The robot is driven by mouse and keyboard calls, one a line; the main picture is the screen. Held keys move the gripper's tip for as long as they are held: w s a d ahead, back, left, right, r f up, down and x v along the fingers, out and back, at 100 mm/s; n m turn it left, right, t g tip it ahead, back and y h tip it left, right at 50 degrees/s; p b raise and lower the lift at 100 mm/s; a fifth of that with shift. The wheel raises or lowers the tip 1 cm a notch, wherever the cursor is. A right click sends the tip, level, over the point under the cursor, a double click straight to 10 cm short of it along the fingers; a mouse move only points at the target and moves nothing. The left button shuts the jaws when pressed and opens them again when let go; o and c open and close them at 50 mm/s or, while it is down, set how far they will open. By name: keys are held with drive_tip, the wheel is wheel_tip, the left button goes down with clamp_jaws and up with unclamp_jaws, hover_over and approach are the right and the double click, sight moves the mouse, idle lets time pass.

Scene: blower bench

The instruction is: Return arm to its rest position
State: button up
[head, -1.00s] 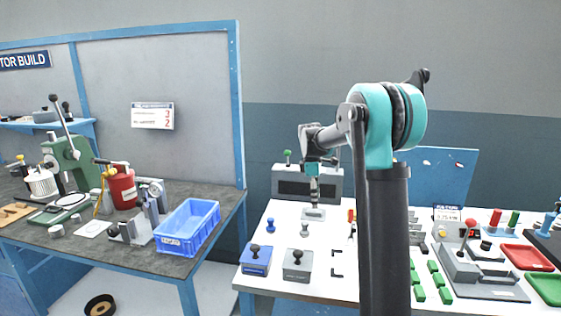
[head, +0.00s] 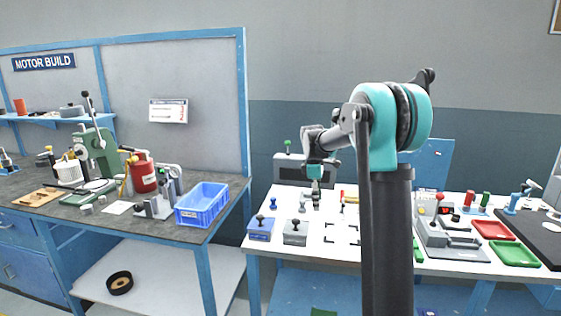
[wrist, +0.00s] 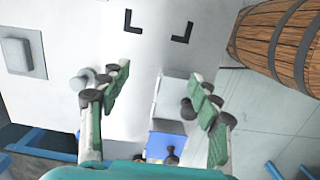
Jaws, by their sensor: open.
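My arm stands bent over the white bench (head: 335,238), with its wrist hanging downward. My gripper (wrist: 158,82) is open, with its two green-padded fingers spread and nothing between them. In the head view it is small and points down above the bench, left of my upright arm link. In the wrist view a blue block with a knob (wrist: 165,145) and a grey block (wrist: 172,97) lie below and beyond the fingers.
In the head view a blue knobbed block (head: 261,229) and a grey one (head: 296,232) stand at the white bench's front edge. Red and green trays (head: 492,230) are right of my arm. A blue bin (head: 203,207) sits on the left bench. A barrel (wrist: 285,40) shows in the wrist view.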

drive_tip(key=s+d+f+m+t, duration=0.1)
drive_tip(key=s+f+m, duration=0.3)
drive_tip(key=s, duration=0.7)
drive_tip(key=s+d+f+m+t+y, duration=0.1)
drive_tip(key=s+f+m, duration=0.3)
drive_tip(key=s, duration=0.7)
drive_tip(key=s+d+f+m+t, duration=0.2)
drive_tip(key=s+m, duration=0.5)
drive_tip(key=s, duration=0.4)
wheel_tip(320, 180, down, 2)
drive_tip(key=shift+d+f, duration=0.15)
drive_tip(key=shift+d, duration=0.45)
